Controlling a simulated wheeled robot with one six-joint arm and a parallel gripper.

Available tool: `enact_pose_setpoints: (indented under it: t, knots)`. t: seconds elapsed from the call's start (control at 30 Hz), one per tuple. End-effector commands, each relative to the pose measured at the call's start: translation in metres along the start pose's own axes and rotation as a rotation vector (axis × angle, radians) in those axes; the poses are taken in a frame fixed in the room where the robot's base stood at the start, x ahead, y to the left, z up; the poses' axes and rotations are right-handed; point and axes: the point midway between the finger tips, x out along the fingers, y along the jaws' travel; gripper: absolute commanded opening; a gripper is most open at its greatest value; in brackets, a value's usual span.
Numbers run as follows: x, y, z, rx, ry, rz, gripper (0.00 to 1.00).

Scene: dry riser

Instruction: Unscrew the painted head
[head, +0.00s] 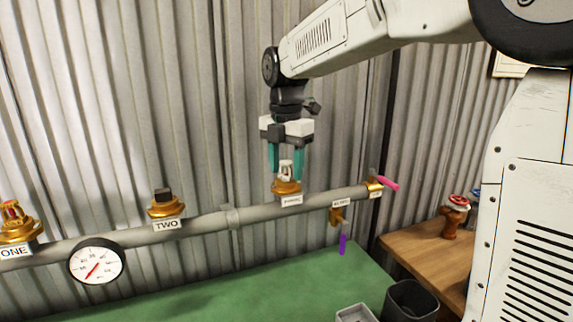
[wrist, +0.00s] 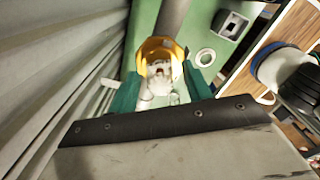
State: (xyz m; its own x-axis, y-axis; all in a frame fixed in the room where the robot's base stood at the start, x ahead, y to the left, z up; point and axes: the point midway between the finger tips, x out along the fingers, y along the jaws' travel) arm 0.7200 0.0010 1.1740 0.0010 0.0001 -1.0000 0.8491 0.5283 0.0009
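The painted head (head: 286,170) is a small white sprinkler head standing upright in the third brass fitting (head: 286,187) on the grey pipe. My gripper (head: 286,177) points straight down over it, with one teal finger on each side. The fingers look apart, with a gap to the head. In the wrist view the whitish head (wrist: 158,82) sits between the teal fingers, with the brass fitting (wrist: 158,50) beyond it. The label under this fitting is too small to read surely.
Fitting ONE (head: 14,222) holds a reddish head; fitting TWO (head: 164,203) has a dark square top. A gauge (head: 96,262) hangs on the pipe. A pink-handled valve (head: 378,184) and a purple lever (head: 342,243) are right. A dark bin (head: 409,300) and grey tray (head: 356,314) stand below.

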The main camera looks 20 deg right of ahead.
Motion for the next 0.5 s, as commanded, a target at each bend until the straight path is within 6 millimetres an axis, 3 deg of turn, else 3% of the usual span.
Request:
enact_pose_setpoints:
  t: [0.17,0.5]
  knots:
    - [0.0003,0.0,-0.0001,0.054,0.0,-0.001,0.49]
    - [0.0004,-0.0001,-0.0002,0.478,0.0,-0.001,0.49]
